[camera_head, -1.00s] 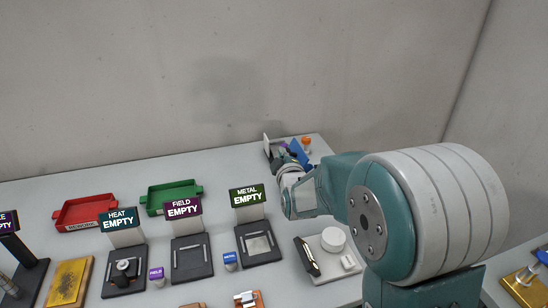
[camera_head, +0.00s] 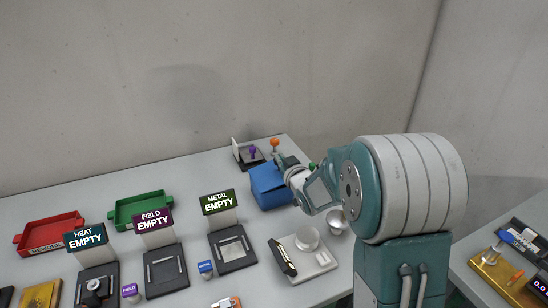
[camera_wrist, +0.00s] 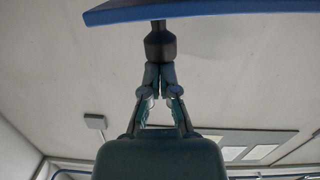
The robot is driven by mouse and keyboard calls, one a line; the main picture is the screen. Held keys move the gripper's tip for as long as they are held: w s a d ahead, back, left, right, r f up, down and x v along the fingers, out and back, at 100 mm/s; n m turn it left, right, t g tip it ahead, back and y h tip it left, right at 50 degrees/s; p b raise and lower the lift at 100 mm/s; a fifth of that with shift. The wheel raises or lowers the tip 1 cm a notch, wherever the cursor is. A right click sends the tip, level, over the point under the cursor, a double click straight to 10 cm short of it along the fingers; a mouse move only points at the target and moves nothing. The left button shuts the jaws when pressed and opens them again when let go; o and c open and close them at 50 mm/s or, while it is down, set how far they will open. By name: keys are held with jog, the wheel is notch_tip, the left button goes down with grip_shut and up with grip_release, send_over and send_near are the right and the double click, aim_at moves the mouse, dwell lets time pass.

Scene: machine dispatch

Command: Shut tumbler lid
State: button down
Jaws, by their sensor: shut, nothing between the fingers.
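A blue box-like body (camera_head: 268,188), which looks like the tumbler, stands at the back right of the table, partly behind my wrist. I cannot tell clearly how its lid sits. My gripper (camera_head: 281,160) is at its upper right side in the head view, its fingertips small and partly hidden. In the wrist view my gripper (camera_wrist: 158,68) is shut and empty, with its fingertips close below a dark knob-like part (camera_wrist: 160,42). A blue panel (camera_wrist: 190,11) spans the top of that view above the knob. I cannot tell whether the fingertips touch the knob.
A small stand with purple and orange knobs (camera_head: 250,154) is behind the blue body. A pale plate with a round white piece (camera_head: 307,239) is in front. The HEAT (camera_head: 86,238), FIELD (camera_head: 154,221) and METAL (camera_head: 218,202) stations, all reading EMPTY, are left. Red (camera_head: 48,231) and green (camera_head: 140,208) trays lie behind.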

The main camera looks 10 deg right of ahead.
jog(key=shift+w+d+f, duration=0.1)
jog(key=shift+d+f, duration=0.4)
jog(key=shift+f, duration=0.1)
dwell(0.3)
